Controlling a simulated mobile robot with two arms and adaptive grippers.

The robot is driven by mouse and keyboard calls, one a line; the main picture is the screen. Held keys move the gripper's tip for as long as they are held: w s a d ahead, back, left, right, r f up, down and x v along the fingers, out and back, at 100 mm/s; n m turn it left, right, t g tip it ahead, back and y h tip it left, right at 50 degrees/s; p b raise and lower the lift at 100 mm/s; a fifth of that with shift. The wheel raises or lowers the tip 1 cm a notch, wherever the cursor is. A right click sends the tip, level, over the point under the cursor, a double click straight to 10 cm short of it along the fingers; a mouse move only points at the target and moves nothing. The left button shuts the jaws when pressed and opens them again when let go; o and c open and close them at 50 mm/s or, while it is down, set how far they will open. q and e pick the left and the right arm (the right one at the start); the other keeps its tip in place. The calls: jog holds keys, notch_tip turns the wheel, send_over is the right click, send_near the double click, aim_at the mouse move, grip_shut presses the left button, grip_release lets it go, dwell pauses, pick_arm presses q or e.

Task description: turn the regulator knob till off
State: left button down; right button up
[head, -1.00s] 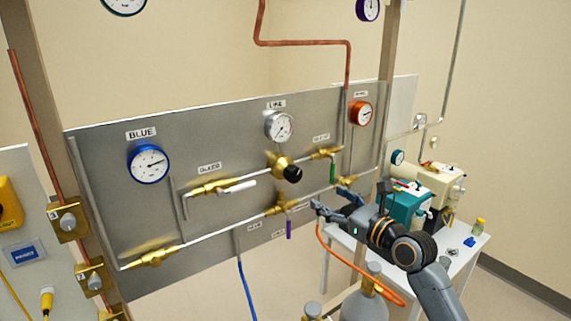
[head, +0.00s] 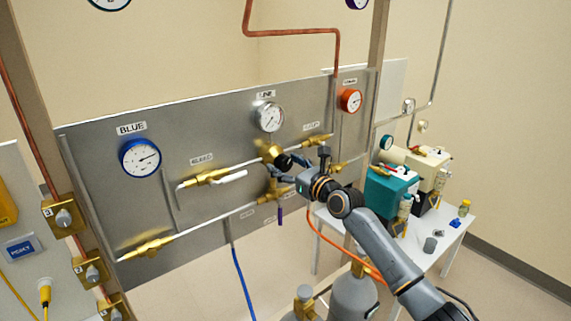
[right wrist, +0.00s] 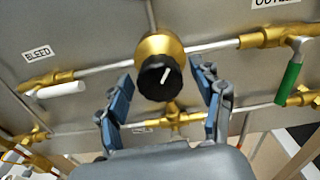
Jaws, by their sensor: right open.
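The regulator knob (right wrist: 160,79) is black with a white pointer mark, on a round brass body (right wrist: 158,47) on the grey panel. In the head view the knob (head: 284,162) shows below the LINE gauge (head: 269,117), partly hidden by my gripper. My right gripper (right wrist: 163,95) is open in the right wrist view, with one blue-padded finger on each side of the knob's lower part. I see gaps between fingers and knob. In the head view the right gripper (head: 290,170) is right at the regulator. My left gripper is not in view.
The white-handled BLEED valve (right wrist: 62,88) is left of the regulator, the green-handled outlet valve (right wrist: 289,82) right. A lower pipe with a brass valve (right wrist: 173,117) runs close beneath. A blue gauge (head: 140,158) is at left; a white table (head: 440,240) with pumps stands right.

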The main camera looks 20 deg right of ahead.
jog(key=shift+c, duration=1.3)
jog(key=c, duration=0.9)
